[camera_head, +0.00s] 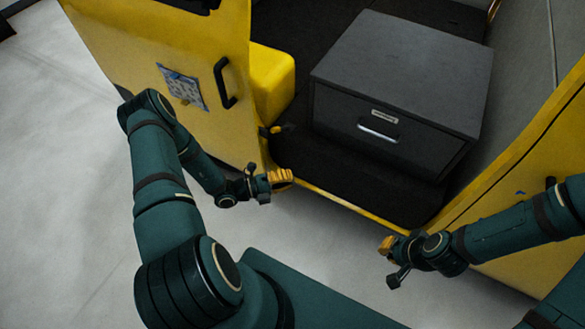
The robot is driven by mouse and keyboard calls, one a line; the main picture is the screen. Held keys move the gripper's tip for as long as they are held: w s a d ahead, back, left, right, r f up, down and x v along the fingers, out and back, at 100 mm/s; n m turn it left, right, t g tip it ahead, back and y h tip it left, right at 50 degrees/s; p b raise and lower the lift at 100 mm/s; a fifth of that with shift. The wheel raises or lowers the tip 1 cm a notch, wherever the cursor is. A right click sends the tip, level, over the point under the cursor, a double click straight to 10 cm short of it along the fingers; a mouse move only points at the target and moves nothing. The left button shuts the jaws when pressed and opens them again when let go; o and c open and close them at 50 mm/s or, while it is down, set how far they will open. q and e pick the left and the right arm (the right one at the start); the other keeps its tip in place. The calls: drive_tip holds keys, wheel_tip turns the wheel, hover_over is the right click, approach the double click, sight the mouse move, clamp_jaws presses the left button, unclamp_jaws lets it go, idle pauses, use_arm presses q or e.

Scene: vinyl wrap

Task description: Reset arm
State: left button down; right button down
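My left gripper (280,179), with yellow fingers, is in front of the lower edge of the yellow door, near the open vehicle's sill. My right gripper (387,246), also yellow-tipped, is in front of the sill at the right. Both are seen small and from the side, and I cannot make out a gap between the fingers of either. I see no object in them. Both arms are dark green; the left one is bent at its elbow, and the right one comes in from the right edge.
A yellow door (160,50) with a black handle (224,83) stands open at the left. A dark grey drawer box (400,75) with a silver handle (378,129) sits on the black floor inside. A yellow panel (540,150) is close to my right arm. Pale floor (50,170) at left is clear.

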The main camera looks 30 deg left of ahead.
use_arm(q)
drive_tip(key=shift+s+a, duration=0.1)
drive_tip(key=shift+s, duration=0.1)
drive_tip(key=s+d+m+g+y, duration=0.2)
drive_tip(key=s+d+m+g, duration=0.5)
drive_tip(key=m, duration=0.6)
drive_tip(key=s+d+m+g+y, duration=0.3)
drive_tip(key=s+d+m+g, duration=0.4)
drive_tip(key=m, duration=0.5)
drive_tip(key=w+r+m+t+y, duration=0.3)
drive_tip(key=w+r+m+y, duration=0.1)
drive_tip(key=m, duration=1.3)
drive_tip(key=shift+w+r+m+t, duration=0.15)
drive_tip(key=shift+w+m+t, duration=0.2)
drive_tip(key=shift+w, duration=0.4)
